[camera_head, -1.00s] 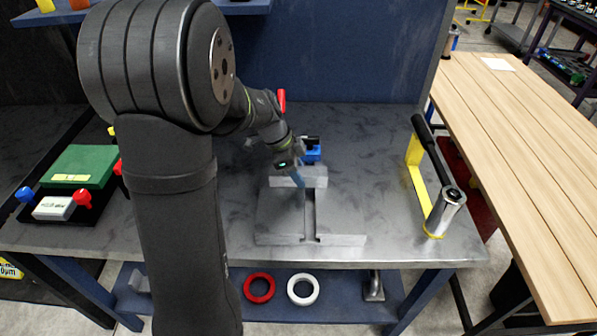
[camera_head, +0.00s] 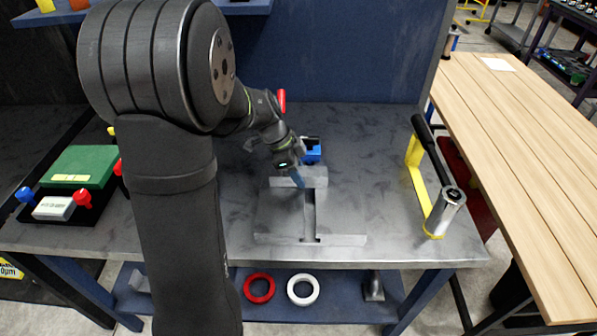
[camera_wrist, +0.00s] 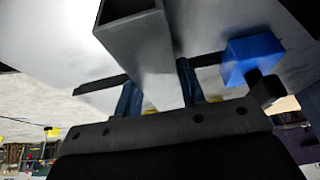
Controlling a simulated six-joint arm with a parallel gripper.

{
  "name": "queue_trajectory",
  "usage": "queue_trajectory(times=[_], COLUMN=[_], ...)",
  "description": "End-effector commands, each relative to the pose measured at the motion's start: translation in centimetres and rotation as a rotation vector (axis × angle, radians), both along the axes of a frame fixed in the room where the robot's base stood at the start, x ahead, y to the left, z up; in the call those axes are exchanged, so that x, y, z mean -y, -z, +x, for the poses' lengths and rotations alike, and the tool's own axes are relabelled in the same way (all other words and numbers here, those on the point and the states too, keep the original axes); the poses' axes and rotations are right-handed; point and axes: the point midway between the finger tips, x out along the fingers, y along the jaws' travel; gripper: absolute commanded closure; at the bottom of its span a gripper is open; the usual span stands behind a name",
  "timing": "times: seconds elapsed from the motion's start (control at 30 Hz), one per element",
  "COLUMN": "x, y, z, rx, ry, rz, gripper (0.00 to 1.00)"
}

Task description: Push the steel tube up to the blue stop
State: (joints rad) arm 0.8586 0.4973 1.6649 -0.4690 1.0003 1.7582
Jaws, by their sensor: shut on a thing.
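The steel tube (camera_wrist: 140,48) is a grey, square, hollow tube in the wrist view, with its open end toward the top. The two blue fingers of my gripper (camera_wrist: 158,92) stand on either side of it, shut on it. The blue stop (camera_head: 312,153) is just behind the fixture. In the wrist view the blue stop (camera_wrist: 252,58) is right of the tube, with a gap between them in the picture.
A green box (camera_head: 80,165) and a small white box (camera_head: 54,207) are at the left.

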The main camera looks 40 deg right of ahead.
Motion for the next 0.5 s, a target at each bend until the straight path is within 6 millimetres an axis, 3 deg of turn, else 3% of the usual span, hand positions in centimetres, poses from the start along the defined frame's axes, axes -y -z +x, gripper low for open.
queue_trajectory(times=[0.5], x=[0.44], y=[-0.08], z=[0.42], rx=[0.001], ry=[0.000], rz=[-0.001], gripper=[1.00])
